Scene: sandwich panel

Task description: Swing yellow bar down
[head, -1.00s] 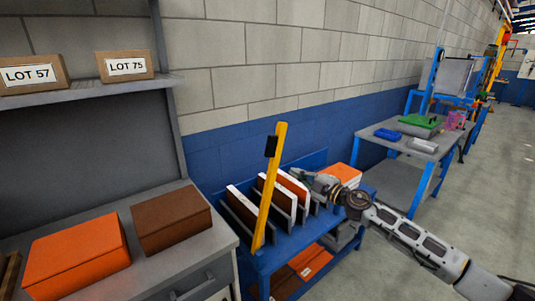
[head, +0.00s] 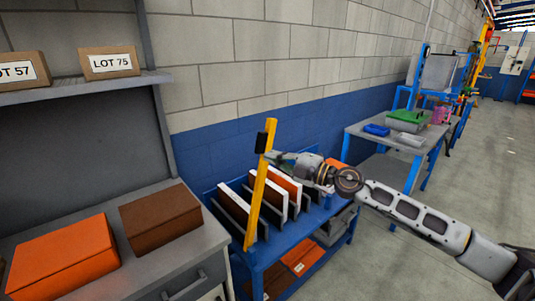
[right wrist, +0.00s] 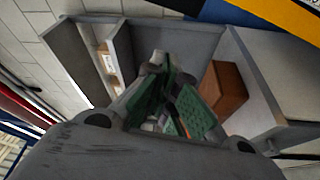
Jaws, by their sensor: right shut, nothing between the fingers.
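The yellow bar (head: 257,200) stands nearly upright, leaning slightly right at its top, at the front end of the blue rack cart in the head view. A black block (head: 262,142) sits on its upper part. My right gripper (head: 275,157) is shut and empty, its tip just right of the bar's upper part, below the black block. I cannot tell whether it touches the bar. In the right wrist view, its green-padded fingers (right wrist: 170,98) are together, and a yellow strip (right wrist: 275,22), likely the bar, crosses the top right corner. My left gripper is out of view.
The blue cart (head: 265,258) holds several upright white, orange and grey panels. A grey bench (head: 150,262) at left carries an orange box (head: 65,258) and a brown box (head: 160,220). A block wall (head: 300,60) stands behind; the floor at right is clear.

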